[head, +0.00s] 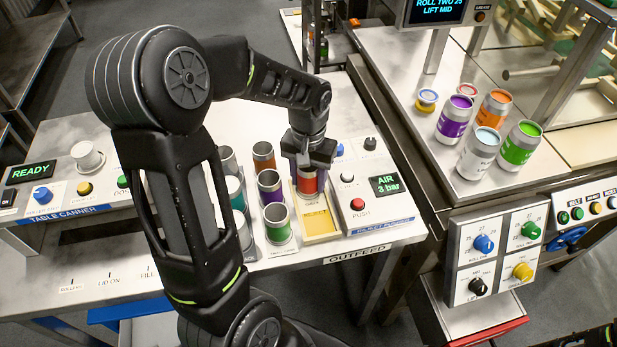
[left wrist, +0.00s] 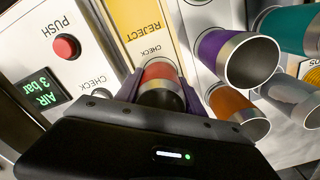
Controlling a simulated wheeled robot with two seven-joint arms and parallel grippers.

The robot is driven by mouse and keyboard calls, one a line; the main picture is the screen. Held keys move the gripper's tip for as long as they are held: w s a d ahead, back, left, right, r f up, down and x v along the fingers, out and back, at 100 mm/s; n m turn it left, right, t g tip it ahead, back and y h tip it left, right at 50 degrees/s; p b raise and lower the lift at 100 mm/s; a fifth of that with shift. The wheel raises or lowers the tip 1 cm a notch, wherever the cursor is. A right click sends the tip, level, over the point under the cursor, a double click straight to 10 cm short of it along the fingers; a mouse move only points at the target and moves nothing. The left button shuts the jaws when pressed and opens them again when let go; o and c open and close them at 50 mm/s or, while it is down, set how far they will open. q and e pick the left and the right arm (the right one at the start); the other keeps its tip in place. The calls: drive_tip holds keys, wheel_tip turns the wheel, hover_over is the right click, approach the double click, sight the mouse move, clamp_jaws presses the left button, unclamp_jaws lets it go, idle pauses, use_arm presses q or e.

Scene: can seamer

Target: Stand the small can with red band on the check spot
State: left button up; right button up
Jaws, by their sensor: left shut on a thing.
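The small can with red band (head: 307,183) is upright between the fingers of my left gripper (head: 308,163), which is shut on it. In the left wrist view the red-banded can (left wrist: 160,76) shows its dark open end between the jaws. It is at the check spot, at the far end of the yellow reject pad (head: 320,224); a "CHECK" label (left wrist: 151,51) shows beside it. The spot's surface is hidden under the can, and I cannot tell whether the can touches it.
Left of the can stand purple (head: 272,188), green (head: 278,225) and orange (head: 264,156) banded cans, close by. Right of it is the push box with a red button (head: 357,204) and air display (head: 384,185). Several cans stand on the right-hand table.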

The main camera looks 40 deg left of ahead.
use_arm(q)
drive_tip(key=shift+f, duration=0.15)
drive_tip(key=shift+f, duration=0.1)
drive_tip(key=shift+f, duration=0.15)
drive_tip(key=shift+s+d+f+b, duration=0.15)
drive_tip(key=shift+s+f+b, duration=0.2)
drive_tip(key=shift+b, duration=0.2)
drive_tip(key=o, duration=1.1)
drive_tip(key=shift+f, duration=0.15)
drive_tip(key=shift+o, duration=1)
drive_tip(key=shift+r, duration=0.3)
drive_tip(key=r, duration=1.3)
drive_tip(key=shift+w, duration=0.35)
